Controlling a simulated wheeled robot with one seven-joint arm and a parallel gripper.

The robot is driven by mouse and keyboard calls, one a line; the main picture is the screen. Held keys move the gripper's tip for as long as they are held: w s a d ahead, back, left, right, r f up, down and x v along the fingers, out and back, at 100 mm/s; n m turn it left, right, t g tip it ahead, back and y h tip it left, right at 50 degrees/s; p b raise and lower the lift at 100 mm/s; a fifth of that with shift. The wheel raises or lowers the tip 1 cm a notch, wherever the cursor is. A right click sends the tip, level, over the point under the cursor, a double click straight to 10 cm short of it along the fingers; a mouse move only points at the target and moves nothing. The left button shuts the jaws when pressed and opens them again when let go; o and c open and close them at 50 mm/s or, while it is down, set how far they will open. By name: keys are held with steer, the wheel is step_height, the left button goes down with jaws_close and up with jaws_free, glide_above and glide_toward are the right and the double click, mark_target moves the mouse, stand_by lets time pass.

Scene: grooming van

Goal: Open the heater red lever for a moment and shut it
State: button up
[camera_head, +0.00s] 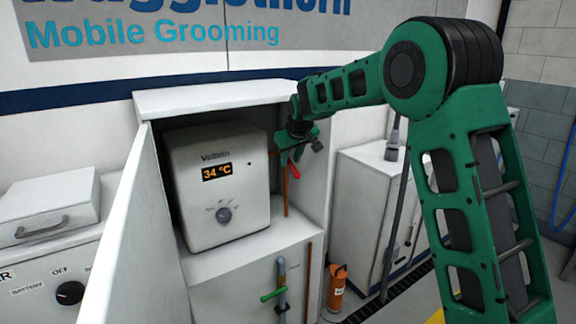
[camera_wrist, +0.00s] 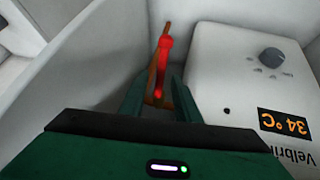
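The heater (camera_head: 220,185) is a white box with a display reading 34 °C and a grey dial; it also shows upside down in the wrist view (camera_wrist: 235,70). The red lever (camera_head: 295,171) is on a copper pipe (camera_head: 286,195) at the heater's right side. In the wrist view the red lever (camera_wrist: 163,62) lies in line with the gap between my fingers, its far end beyond the tips. My gripper (camera_head: 290,157) is at the lever; in the wrist view (camera_wrist: 156,84) its fingers are apart. I cannot tell whether either finger touches the lever.
The heater stands in a white cabinet whose open door (camera_head: 130,235) is on the left. A green lever (camera_head: 273,295) is on a lower pipe. An orange cylinder (camera_head: 337,290) stands on the floor to the right. A white cabinet (camera_head: 365,205) stands behind my arm.

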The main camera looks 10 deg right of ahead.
steer(key=v, duration=0.7)
steer(key=shift+r, duration=0.25)
steer(key=shift+s, duration=0.1)
